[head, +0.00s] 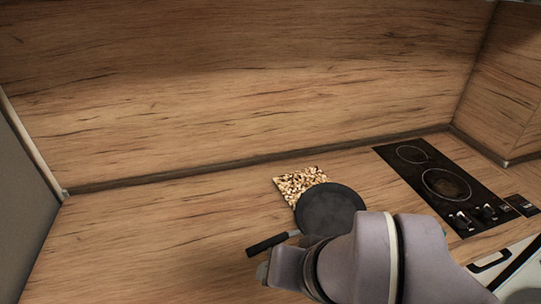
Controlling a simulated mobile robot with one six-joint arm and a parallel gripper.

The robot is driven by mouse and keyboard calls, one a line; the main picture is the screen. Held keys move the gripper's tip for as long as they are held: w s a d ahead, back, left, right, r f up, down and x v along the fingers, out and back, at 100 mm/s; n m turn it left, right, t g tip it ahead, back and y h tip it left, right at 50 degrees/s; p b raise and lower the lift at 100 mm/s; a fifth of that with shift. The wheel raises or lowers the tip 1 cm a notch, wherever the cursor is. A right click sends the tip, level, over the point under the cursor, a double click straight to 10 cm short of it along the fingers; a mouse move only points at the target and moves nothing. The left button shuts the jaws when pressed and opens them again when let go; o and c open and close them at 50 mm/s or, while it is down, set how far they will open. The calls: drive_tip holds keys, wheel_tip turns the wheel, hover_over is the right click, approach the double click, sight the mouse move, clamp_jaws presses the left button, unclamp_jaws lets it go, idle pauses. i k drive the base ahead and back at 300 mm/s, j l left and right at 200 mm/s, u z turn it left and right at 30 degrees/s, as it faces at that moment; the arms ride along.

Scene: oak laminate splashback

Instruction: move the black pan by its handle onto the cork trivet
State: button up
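The black pan (330,208) is right of centre in the head view, with its dark handle (268,244) pointing to the lower left. The speckled cork trivet (298,183) lies on the worktop behind the pan. The pan covers the trivet's near right corner in this view; I cannot tell whether it touches the trivet or is only in front of it. My arm covers the near edge of the pan.
A black hob (447,187) with knobs is set in the worktop at the right. The wooden splashback (240,90) runs behind, and a grey panel (22,215) stands at the left. The worktop (150,235) left of the trivet is clear.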

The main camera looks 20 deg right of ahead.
sight(285, 192)
drive_tip(key=l+u, duration=0.4)
drive_tip(key=k+l+u, duration=0.1)
drive_tip(key=l+u, duration=0.25)
